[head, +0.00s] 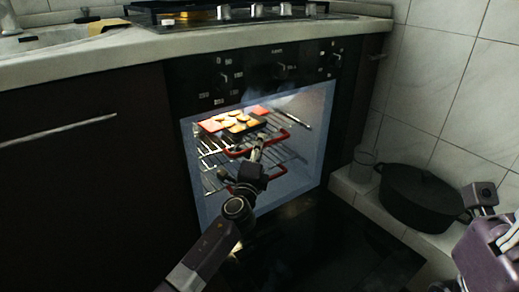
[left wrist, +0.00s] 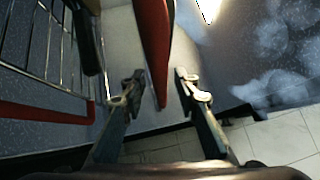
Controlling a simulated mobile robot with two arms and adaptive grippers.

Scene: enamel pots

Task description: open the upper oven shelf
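The oven (head: 275,70) is open, with its door (head: 320,250) folded down in front. The upper oven shelf is a wire rack with a red front handle (head: 240,152); a dark tray with food (head: 236,124) rests on it. My left gripper (head: 257,150) is inside the oven opening by this handle. In the left wrist view its two fingers (left wrist: 160,90) are apart, with a red bar (left wrist: 154,45) between them and gaps on both sides. Part of my right arm shows at the right edge; its fingers cannot be made out.
A lower rack with a red handle (head: 246,188) sits below. A black pot (head: 418,196) and a glass (head: 363,166) stand on a ledge right of the oven. A counter with a hob (head: 235,15) is above. A dark cabinet (head: 70,165) stands left.

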